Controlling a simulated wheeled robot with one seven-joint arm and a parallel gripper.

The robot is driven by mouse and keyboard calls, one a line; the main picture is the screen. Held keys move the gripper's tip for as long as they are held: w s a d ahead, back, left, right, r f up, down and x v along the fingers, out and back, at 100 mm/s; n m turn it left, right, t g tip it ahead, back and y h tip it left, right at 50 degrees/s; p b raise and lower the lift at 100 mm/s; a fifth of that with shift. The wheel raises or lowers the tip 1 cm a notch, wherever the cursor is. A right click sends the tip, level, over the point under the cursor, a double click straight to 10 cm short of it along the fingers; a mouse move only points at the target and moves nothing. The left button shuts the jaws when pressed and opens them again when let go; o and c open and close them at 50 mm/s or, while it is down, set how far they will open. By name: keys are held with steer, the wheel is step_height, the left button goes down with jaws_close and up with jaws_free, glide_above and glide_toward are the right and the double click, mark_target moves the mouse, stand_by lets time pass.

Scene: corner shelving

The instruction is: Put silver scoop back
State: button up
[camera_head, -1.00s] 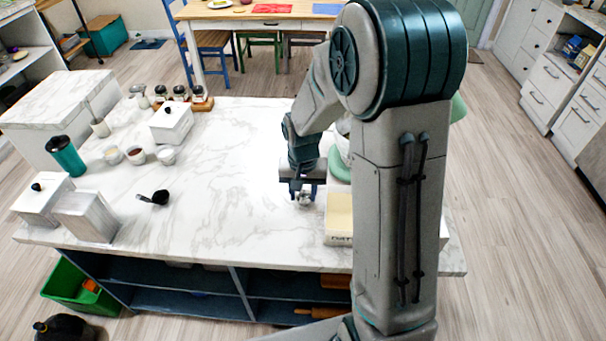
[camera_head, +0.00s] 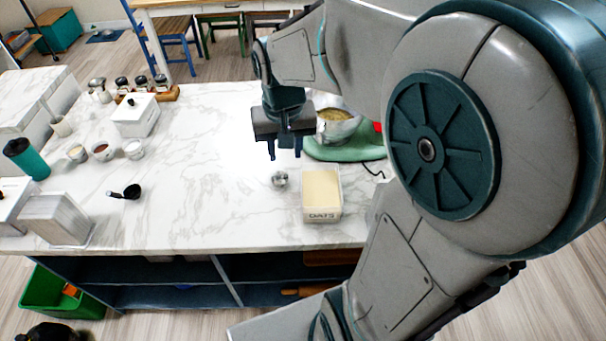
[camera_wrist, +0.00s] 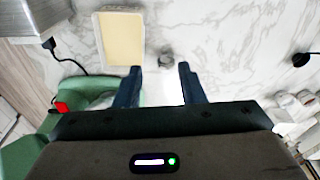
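A small silver scoop (camera_head: 280,179) sits on the marble counter, just left of the oats container (camera_head: 322,213). The oats container is an open-topped box with pale contents and an "OATS" label. My gripper (camera_head: 285,156) hangs above the counter, a little behind the scoop in the head view, apart from it. In the wrist view my gripper (camera_wrist: 160,68) is open with nothing between its fingers. The silver scoop (camera_wrist: 166,59) shows beyond the fingertips, beside the oats container (camera_wrist: 121,42). The scoop's handle is too small to make out.
A green mixer (camera_head: 350,150) with a metal bowl (camera_head: 338,128) stands behind the oats. A black scoop (camera_head: 131,192), small bowls (camera_head: 102,150), a white lidded box (camera_head: 135,116) and a teal cup (camera_head: 27,158) are at left. The middle counter is clear.

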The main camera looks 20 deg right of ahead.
steer(key=s+n+t, duration=0.1)
steer(key=s+n, duration=0.1)
steer(key=s, duration=0.8)
steer(key=shift+s+d+r+t, duration=0.3)
steer(key=shift+s+r+t, duration=0.1)
steer(key=shift+r, duration=0.05)
